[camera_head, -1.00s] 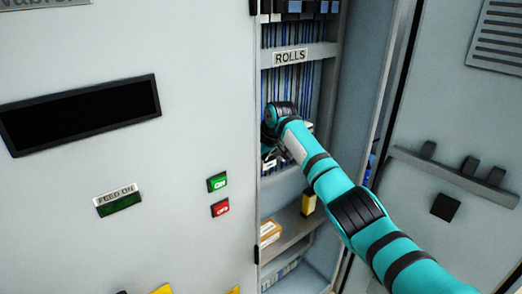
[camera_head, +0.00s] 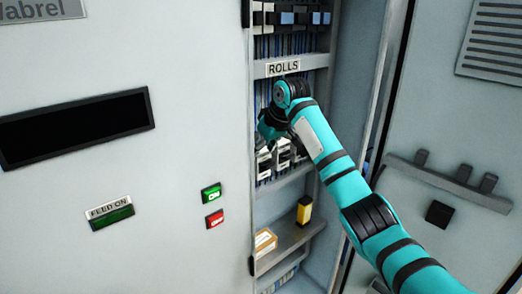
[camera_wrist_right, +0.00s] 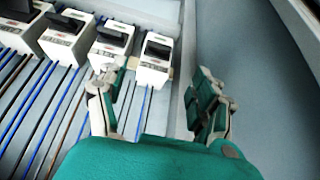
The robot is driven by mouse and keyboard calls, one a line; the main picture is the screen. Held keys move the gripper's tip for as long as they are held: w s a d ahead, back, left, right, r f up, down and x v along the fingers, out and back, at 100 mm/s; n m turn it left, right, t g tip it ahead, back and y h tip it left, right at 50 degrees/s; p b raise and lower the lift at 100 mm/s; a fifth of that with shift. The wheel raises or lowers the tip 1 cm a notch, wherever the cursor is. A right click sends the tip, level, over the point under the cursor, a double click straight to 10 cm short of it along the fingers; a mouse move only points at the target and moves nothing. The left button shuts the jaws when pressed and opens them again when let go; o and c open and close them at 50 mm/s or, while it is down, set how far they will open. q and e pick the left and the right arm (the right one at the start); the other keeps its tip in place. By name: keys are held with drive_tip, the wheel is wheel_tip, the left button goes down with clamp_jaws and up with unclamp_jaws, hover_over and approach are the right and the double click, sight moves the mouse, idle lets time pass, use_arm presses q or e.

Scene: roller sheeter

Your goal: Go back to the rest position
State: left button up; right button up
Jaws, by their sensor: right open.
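My right arm reaches from the lower right into the open cabinet. My right gripper (camera_head: 268,132) is in front of the compartment below the "ROLLS" label (camera_head: 283,67). In the right wrist view the gripper (camera_wrist_right: 158,92) shows its two fingers spread wide with nothing between them. A row of white switch blocks with black handles lies beyond the fingers; the nearest is the end block (camera_wrist_right: 155,60), apart from them as far as I can tell. Part of that row (camera_head: 283,155) shows beneath the gripper in the head view. My left gripper is out of view.
The cabinet's right side wall and open door (camera_head: 445,130) stand close to my arm. A lower shelf (camera_head: 290,240) holds a yellow-and-black item (camera_head: 304,210) and a cardboard box (camera_head: 265,242). The front panel has a green button (camera_head: 211,193) and a red button (camera_head: 214,219).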

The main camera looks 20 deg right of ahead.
idle(0.3)
drive_tip(key=s+f+m+g+h+b, duration=0.1)
drive_tip(key=s+f+b, duration=0.2)
drive_tip(key=f, duration=1.8)
drive_tip(key=s+f+m+b, duration=0.1)
drive_tip(key=s+f+b, duration=0.2)
drive_tip(key=f, duration=1.7)
drive_tip(key=s+d+f+g+b, duration=0.1)
drive_tip(key=s+f, duration=0.4)
drive_tip(key=f, duration=0.3)
drive_tip(key=s+f+b, duration=0.1)
drive_tip(key=s+f, duration=0.4)
drive_tip(key=f, duration=0.4)
drive_tip(key=s+f+g+h+b, duration=0.1)
drive_tip(key=s+f+b, duration=0.3)
drive_tip(key=s+f, duration=1.8)
drive_tip(key=s+a+f+b, duration=0.1)
drive_tip(key=s+f, duration=0.2)
drive_tip(key=s, duration=1)
drive_tip(key=s+a+f+g+b, duration=0.1)
drive_tip(key=s+f, duration=0.3)
drive_tip(key=s, duration=0.9)
drive_tip(key=shift+s+a, duration=0.15)
drive_tip(key=shift+s, duration=0.05)
